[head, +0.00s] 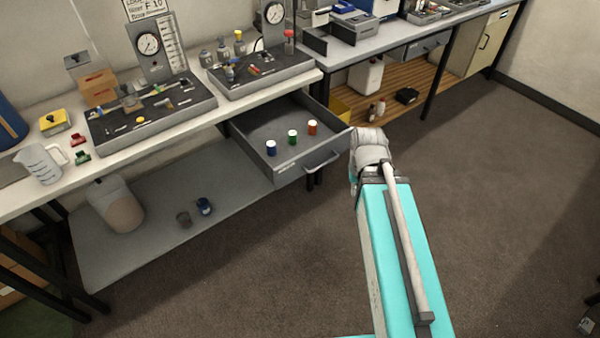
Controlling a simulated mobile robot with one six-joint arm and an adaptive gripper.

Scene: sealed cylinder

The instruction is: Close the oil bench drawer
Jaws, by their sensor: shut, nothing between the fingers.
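A grey metal drawer (250,136) stands pulled out from under the left bench (215,112). Its front has a bar handle (322,161) and a small label too small to read. A blue (271,148), a green (292,137) and an orange-red capped small container (312,127) stand upright inside, near the front. My teal arm comes up from the bottom, and its pale joint is just right of the drawer's front corner. In the picture it overlaps close to that corner; I cannot tell whether it touches. My gripper is hidden from this view.
Gauge rigs, a measuring jug (42,163) and small parts stand on the bench. A lower shelf (160,220) holds a large bottle and two small pots. A second bench (385,42) with its own drawer (428,46) stands at the back right. The floor (500,190) right of my arm is clear.

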